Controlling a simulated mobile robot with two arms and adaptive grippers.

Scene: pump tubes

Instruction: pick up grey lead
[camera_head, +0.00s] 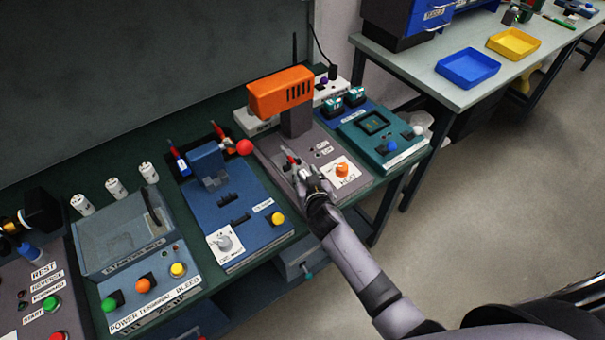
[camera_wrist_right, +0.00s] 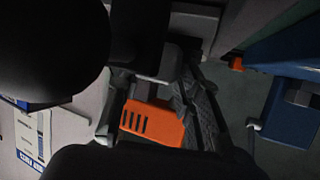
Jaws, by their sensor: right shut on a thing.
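My right gripper (camera_head: 301,172) is over the grey panel under the orange heater. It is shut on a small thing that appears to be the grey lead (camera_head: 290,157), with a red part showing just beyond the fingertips. The fingers hide most of it. In the right wrist view my gripper's fingers (camera_wrist_right: 152,110) show dark and close to the camera, and the lead cannot be made out clearly there. My left gripper is not in view.
The orange heater (camera_head: 281,93) stands just behind my right gripper. An orange knob (camera_head: 342,170) is close to its right. A blue station (camera_head: 240,215) with a red ball (camera_head: 245,147) lies to the left. A green device (camera_head: 375,135) stands to the right.

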